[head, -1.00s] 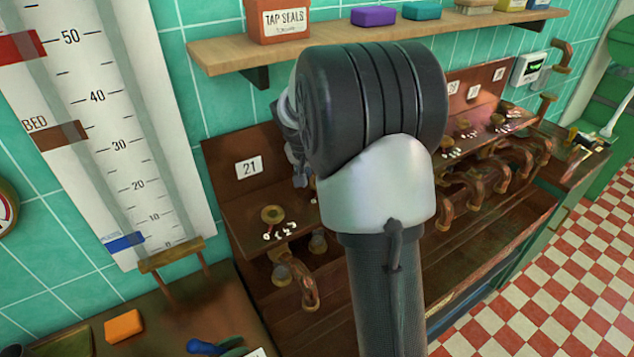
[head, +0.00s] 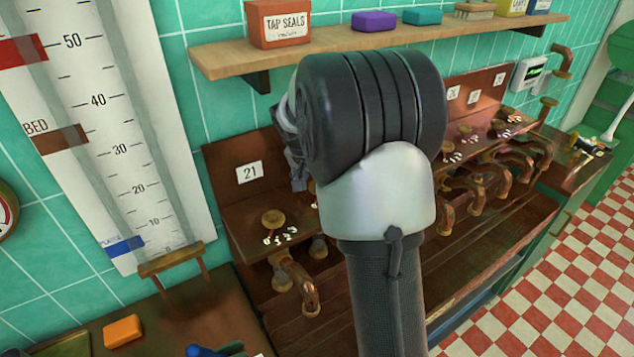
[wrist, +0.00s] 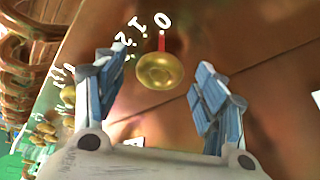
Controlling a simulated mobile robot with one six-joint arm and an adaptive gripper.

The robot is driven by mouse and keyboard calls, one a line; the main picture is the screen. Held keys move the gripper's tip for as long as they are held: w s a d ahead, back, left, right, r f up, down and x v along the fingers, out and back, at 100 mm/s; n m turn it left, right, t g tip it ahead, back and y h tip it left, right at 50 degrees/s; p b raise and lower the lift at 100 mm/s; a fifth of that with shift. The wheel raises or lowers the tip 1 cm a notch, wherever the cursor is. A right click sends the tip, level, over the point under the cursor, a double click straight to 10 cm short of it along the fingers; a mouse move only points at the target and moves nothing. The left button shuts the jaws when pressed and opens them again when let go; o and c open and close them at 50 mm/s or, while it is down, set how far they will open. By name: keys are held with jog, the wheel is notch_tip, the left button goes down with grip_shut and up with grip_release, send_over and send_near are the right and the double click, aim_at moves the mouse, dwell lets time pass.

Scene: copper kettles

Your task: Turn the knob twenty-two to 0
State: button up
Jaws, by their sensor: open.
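In the wrist view a round brass knob (wrist: 159,72) sits between the fingertips of my open gripper (wrist: 161,70), apart from both. A red pointer (wrist: 162,42) at its rim points at the white digit 0 (wrist: 163,20). The digits 1, 2 and 3 curve away to the left. No number plate shows there, so I cannot read which knob it is. In the head view my arm covers the panel right of plate 21 (head: 249,172) and hides this knob and most of my gripper.
The knob under plate 21 (head: 272,218) is left of my arm. A wooden shelf (head: 345,49) with boxes and soaps runs above. Copper pipes (head: 519,165) and more knobs lie to the right. A white scale board (head: 113,150) stands at left.

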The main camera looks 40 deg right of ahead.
jog(key=v, duration=0.5)
jog(key=shift+r, duration=0.1)
jog(key=s+a, duration=0.2)
jog(key=a, duration=0.1)
jog(key=s+a, duration=0.2)
jog(key=a, duration=0.2)
jog(key=s+a, duration=0.2)
jog(key=a, duration=0.1)
jog(key=shift+a, duration=0.25)
jog(key=shift+s+a, duration=0.1)
jog(key=shift+s, duration=0.05)
jog(key=s+a+r+n+y, duration=0.1)
jog(key=s+a+n, duration=0.2)
jog(key=s, duration=0.4)
jog(key=s+a+r+n+t+y, duration=0.1)
jog(key=s+a+r+n, duration=0.1)
jog(key=s+a+n, duration=0.2)
jog(key=s+a+r+n+t+y, duration=0.1)
jog(key=s+a+n, duration=0.3)
jog(key=s, duration=0.6)
jog(key=shift+a+r+y, duration=0.2)
jog(key=shift+a+y, duration=0.05)
jog(key=shift+y, duration=0.05)
jog(key=shift+s+a+f+n, duration=0.15)
jog(key=shift+s+a+n, duration=0.05)
jog(key=shift+s+n, duration=0.3)
